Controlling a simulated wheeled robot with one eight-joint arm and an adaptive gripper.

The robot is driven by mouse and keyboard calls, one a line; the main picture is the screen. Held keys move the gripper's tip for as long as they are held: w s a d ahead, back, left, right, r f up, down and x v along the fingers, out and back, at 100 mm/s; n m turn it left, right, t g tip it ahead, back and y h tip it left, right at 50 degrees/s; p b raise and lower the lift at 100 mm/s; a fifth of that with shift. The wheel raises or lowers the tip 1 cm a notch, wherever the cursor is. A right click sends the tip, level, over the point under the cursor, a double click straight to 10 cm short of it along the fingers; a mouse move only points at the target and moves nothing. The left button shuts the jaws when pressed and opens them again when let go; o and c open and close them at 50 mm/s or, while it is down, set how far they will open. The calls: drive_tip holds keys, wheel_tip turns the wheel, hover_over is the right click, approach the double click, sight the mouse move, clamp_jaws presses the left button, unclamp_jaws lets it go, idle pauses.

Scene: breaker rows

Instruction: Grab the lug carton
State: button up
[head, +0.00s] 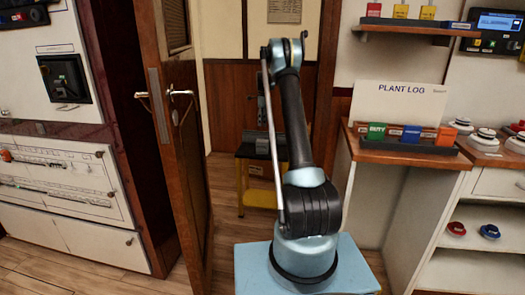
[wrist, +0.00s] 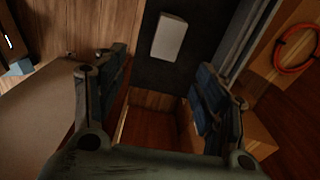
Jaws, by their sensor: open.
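I cannot pick out the lug carton with certainty. In the head view a small brown box with a pale label (head: 256,170) sits low in the yellow-framed stand beyond the doorway, partly behind my arm. In the wrist view my gripper (wrist: 160,95) is open, its two dark fingers well apart with nothing held between them. A brown, box-like shape (wrist: 256,138) shows partly behind the right finger; I cannot tell whether it is the carton. My gripper is not clearly visible in the head view.
A wooden door (head: 180,130) stands open at the left of the doorway. A shelf unit with a plant log board (head: 400,97) and coloured blocks stands at the right. In the wrist view a white plate (wrist: 168,37) and an orange ring (wrist: 296,48) show near the top.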

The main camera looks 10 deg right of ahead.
sight(263, 141)
drive_tip(key=shift+m, duration=0.3)
drive_tip(key=f, duration=0.4)
drive_tip(key=w+f, duration=0.1)
drive_tip(key=f, duration=0.9)
drive_tip(key=shift+w, duration=0.15)
drive_tip(key=shift+w+a+f, duration=0.15)
drive_tip(key=shift+f, duration=2.45)
drive_tip(key=c, duration=1.2)
